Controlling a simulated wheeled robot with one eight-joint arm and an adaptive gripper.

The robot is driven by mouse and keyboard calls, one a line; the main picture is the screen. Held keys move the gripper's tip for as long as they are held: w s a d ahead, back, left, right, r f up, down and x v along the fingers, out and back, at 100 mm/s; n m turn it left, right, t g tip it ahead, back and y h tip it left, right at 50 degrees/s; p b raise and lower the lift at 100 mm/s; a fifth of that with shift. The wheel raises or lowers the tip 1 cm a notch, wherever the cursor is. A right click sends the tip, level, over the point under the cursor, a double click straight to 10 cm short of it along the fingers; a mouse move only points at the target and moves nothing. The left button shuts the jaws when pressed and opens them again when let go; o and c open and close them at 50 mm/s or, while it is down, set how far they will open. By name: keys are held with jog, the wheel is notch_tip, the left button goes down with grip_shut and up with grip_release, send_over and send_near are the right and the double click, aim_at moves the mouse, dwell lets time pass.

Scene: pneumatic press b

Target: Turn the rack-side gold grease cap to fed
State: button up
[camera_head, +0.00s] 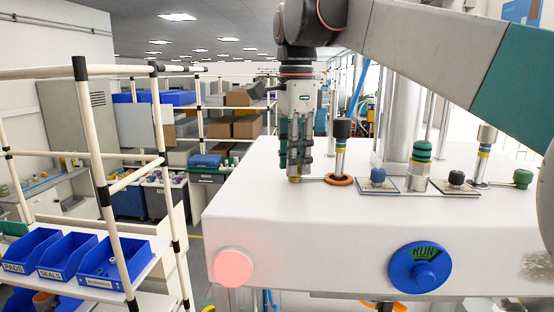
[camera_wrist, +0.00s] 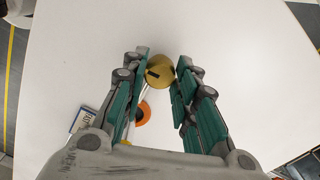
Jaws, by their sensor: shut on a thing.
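The gold grease cap (camera_head: 294,180) sits on the white press top near its left, rack-side end. Only its lower part shows below my fingers in the head view. In the wrist view the round gold cap (camera_wrist: 160,74) lies between the fingertips, with a dark mark on its left part. My gripper (camera_head: 294,170) points straight down over it, its green-padded fingers (camera_wrist: 162,66) closed about the cap. The fingers hide part of the cap's sides. I cannot read any label for fed beside it.
An orange ring (camera_head: 339,180) surrounds a post base just right of the cap. A blue knob (camera_head: 378,175), a green-topped fitting (camera_head: 420,165) and a black knob (camera_head: 456,178) stand further right. A blue RUN dial (camera_head: 420,268) is on the press front. A rack with blue bins (camera_head: 70,256) stands left.

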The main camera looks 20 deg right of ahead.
jog(key=shift+r+m, duration=0.1)
jog(key=shift+m, duration=0.6)
jog(key=o, duration=1)
jog(key=shift+o, duration=0.2)
notch_tip(320, 180, up, 12)
dwell(0.5)
